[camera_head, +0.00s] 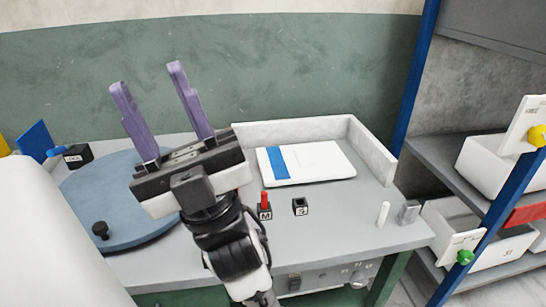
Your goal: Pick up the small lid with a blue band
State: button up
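A flat white rectangular lid with a blue band (278,162) near its left end lies on the grey table, inside the corner of a low white wall. My gripper (146,76) is raised to the left of the lid, with its two purple fingers pointing up and spread apart. It is open and nothing shows between the fingers. The lid is in full view and apart from my gripper.
A white L-shaped wall (372,152) borders the lid behind and at right. A black block with a red peg (265,213) and a black block marked S (300,207) stand in front. A blue disc (85,205) lies left. Shelves with white bins (450,215) stand right.

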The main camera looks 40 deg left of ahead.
aim_at(279, 166)
jog(key=i+l+u, duration=0.2)
jog(key=u, duration=0.25)
jog(key=i+l+u, duration=0.1)
jog(key=l+u, duration=0.75)
jog(key=l, duration=0.15)
jog(key=l+u, duration=0.4)
jog(key=l, duration=0.15)
